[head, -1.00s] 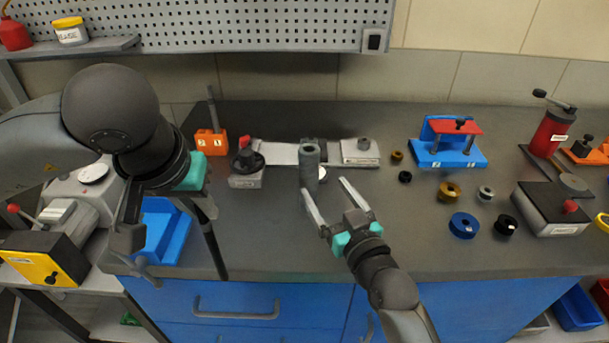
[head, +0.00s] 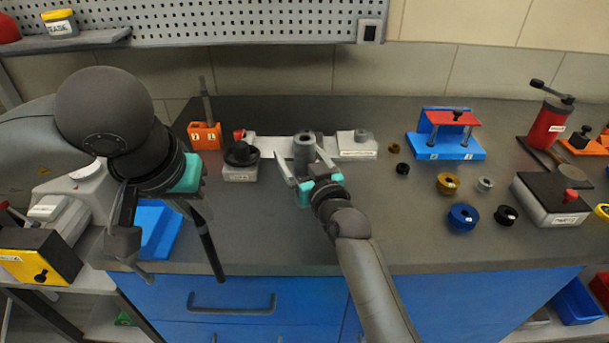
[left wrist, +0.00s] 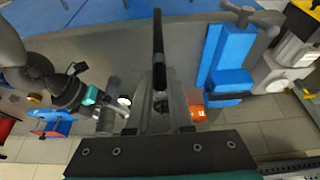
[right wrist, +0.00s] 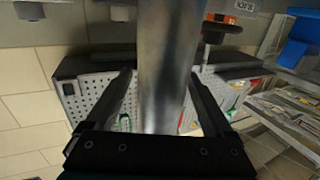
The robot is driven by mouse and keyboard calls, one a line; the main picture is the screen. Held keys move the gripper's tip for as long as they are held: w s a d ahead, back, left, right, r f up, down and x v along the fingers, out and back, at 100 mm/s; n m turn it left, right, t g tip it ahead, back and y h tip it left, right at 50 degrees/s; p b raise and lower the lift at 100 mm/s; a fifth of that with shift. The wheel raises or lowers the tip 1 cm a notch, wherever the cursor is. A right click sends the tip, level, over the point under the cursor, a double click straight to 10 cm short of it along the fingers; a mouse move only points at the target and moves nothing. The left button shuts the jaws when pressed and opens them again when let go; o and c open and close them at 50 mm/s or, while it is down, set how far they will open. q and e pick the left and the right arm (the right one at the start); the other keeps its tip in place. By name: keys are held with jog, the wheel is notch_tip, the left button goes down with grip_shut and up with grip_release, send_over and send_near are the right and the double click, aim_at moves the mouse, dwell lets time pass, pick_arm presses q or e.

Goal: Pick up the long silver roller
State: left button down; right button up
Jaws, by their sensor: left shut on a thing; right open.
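The silver roller (head: 304,150) stands upright as a thick grey cylinder near the middle of the bench in the head view. In the right wrist view the roller (right wrist: 168,60) fills the space between the fingers as a shiny metal column. My right gripper (head: 301,167) is open, with one finger on each side of the roller; I cannot tell whether either touches it. My left gripper (head: 193,208) is shut on a thin dark rod (head: 212,250), which slants down over the bench's front left. The rod (left wrist: 158,45) also shows in the left wrist view.
A grey block with a black knob (head: 240,165) stands left of the roller, and a pale block (head: 357,150) stands behind right. A blue press (head: 445,147) and several rings lie further right. The bench front centre is clear.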

grip_shut()
dwell(0.8)
jog(key=shift+r, duration=0.1)
